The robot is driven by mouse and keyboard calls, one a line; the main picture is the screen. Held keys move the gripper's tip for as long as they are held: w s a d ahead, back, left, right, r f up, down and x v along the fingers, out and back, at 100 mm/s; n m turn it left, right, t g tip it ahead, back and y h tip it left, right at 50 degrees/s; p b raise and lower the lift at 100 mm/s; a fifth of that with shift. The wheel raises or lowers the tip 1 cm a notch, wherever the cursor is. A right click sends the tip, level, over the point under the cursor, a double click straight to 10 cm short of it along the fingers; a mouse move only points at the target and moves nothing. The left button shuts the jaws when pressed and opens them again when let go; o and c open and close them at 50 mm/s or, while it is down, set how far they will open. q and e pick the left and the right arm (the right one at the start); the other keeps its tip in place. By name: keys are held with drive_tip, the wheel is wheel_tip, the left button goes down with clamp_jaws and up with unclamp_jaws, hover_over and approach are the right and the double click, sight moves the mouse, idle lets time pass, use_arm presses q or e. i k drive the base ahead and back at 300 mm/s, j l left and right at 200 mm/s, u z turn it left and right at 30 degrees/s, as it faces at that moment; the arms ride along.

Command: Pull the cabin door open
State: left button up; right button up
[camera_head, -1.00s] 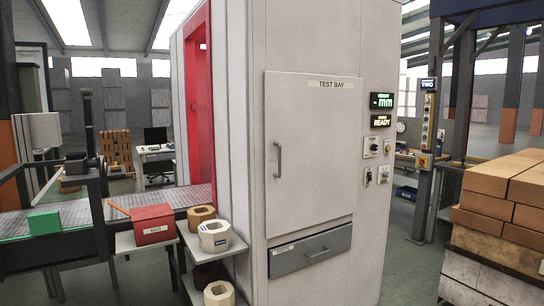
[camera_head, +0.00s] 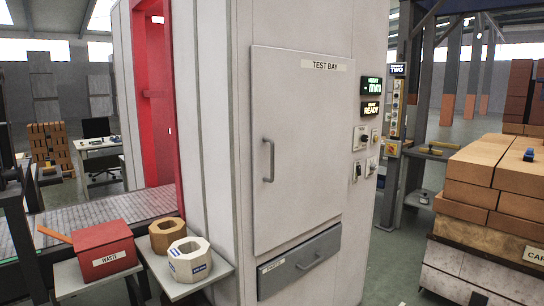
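The cabin door (camera_head: 305,150) is a pale grey panel labelled "TEST BAY" on the front of a tall grey cabin (camera_head: 218,120). It looks shut, flush with the cabin front. Its vertical bar handle (camera_head: 269,160) is at the door's left side. Neither of my grippers shows in the head view, so nothing of mine is seen touching the handle or the door.
Below the door is a grey drawer (camera_head: 300,264). To the left, a red waste box (camera_head: 104,250) and ring-shaped blocks (camera_head: 190,259) sit on shelves. Switches and displays (camera_head: 373,95) are right of the door. Stacked bricks (camera_head: 480,190) stand at right.

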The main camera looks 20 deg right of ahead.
sight(301, 104)
drive_tip(key=i+l+z, duration=0.15)
drive_tip(key=i+l, duration=0.7)
drive_tip(key=l, duration=0.15)
